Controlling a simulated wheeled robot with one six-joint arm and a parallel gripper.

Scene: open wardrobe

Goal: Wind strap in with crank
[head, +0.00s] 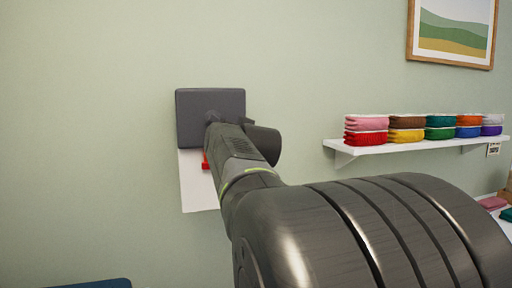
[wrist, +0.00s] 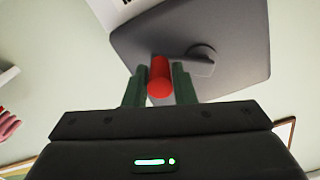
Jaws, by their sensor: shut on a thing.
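A dark grey winder box (head: 196,104) is fixed to the pale green wall in the head view. It also shows in the wrist view (wrist: 240,45), with a round hub and crank arm on its face (wrist: 203,60). The crank's red handle (wrist: 160,76) points toward the wrist camera. My gripper (wrist: 160,88) is shut on the red handle, with one green finger on each side. In the head view my arm covers the gripper and most of the crank; a bit of red (head: 205,160) shows beside the arm. I cannot make out the strap.
A white panel (head: 196,183) hangs below the box. To the right, a white wall shelf (head: 400,146) carries several stacks of folded coloured cloths (head: 406,122). A framed picture (head: 453,30) hangs above it. The wall left of the box is clear. A dark blue thing (head: 100,284) shows at the bottom left.

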